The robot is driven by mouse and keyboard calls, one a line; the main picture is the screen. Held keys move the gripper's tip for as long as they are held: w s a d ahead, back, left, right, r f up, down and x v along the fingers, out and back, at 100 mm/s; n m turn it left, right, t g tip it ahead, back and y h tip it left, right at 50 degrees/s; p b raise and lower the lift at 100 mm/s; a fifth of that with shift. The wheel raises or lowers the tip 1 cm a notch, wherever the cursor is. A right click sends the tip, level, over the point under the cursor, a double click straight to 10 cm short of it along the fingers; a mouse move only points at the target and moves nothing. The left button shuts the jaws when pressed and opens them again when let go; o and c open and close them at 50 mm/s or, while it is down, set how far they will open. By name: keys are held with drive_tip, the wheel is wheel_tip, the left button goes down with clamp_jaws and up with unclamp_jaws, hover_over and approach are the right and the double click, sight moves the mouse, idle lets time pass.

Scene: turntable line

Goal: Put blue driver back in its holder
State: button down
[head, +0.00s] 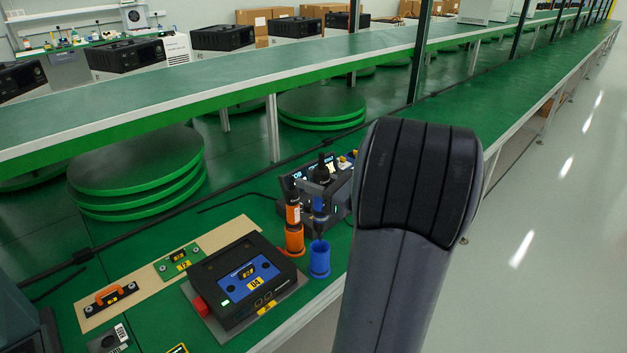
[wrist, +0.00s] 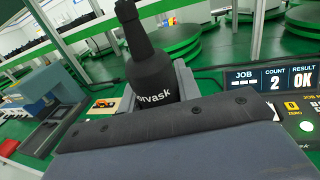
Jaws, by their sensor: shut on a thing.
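The blue driver (head: 319,203) has a black body with a blue band and stands roughly upright over the blue holder (head: 320,262). Its thin lower end reaches down to the holder's mouth; I cannot tell how far inside it is. In the wrist view the driver's black body (wrist: 152,75), with white lettering, stands between the grey fingers of my gripper (wrist: 156,88), which is shut on it. The tip is hidden there. My arm fills the right foreground of the head view.
An orange driver (head: 291,205) stands in an orange holder (head: 294,241), close left of the blue one. A black unit (head: 240,285) sits left on the green bench. A display (wrist: 272,80) reads count 2, OK. A conveyor (head: 230,75) runs behind.

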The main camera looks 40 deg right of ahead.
sight(314, 217)
drive_tip(key=shift+f, duration=0.3)
idle(0.4)
drive_tip(key=shift+f+b, duration=1.45)
drive_tip(key=shift+f, duration=0.5)
drive_tip(key=shift+f+b, duration=0.5)
drive_tip(key=shift+f, duration=0.25)
drive_tip(key=shift+f+b, duration=1.55)
drive_tip(key=shift+f, duration=0.6)
drive_tip(key=c, duration=0.9)
unclamp_jaws()
drive_tip(key=shift+c, duration=0.2)
